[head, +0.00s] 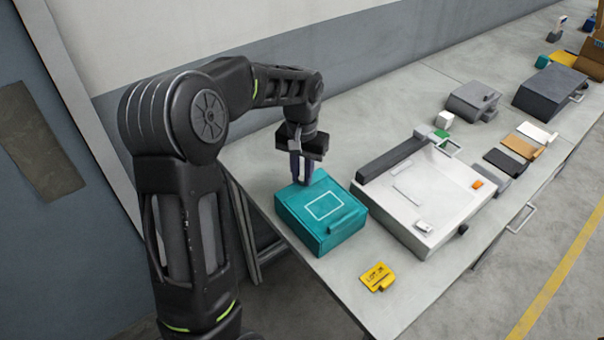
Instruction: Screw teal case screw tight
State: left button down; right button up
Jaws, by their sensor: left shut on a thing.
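The teal case (334,230) lies shut on the near left part of the grey table, with a white rectangle outline on its lid. My left gripper (301,182) points down at the far left corner of the case. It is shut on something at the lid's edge. The case screw itself is hidden by the fingers or too small to make out, so I cannot tell how far in it sits. My right gripper is not in view.
A yellow tag (377,277) lies on the table in front of the case. A white flat device (410,215) with a dark bar (392,160) stands close to its right. Grey boxes and coloured flat pieces lie further right.

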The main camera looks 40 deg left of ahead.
pick_arm(q)
jog(key=m, duration=0.3)
jog(key=shift+m, duration=0.4)
jog(key=m, duration=1.6)
jog(key=shift+p, duration=0.3)
jog(key=m+p, duration=0.1)
jog(key=m, duration=0.6)
jog(key=c, duration=1.3)
grip_release()
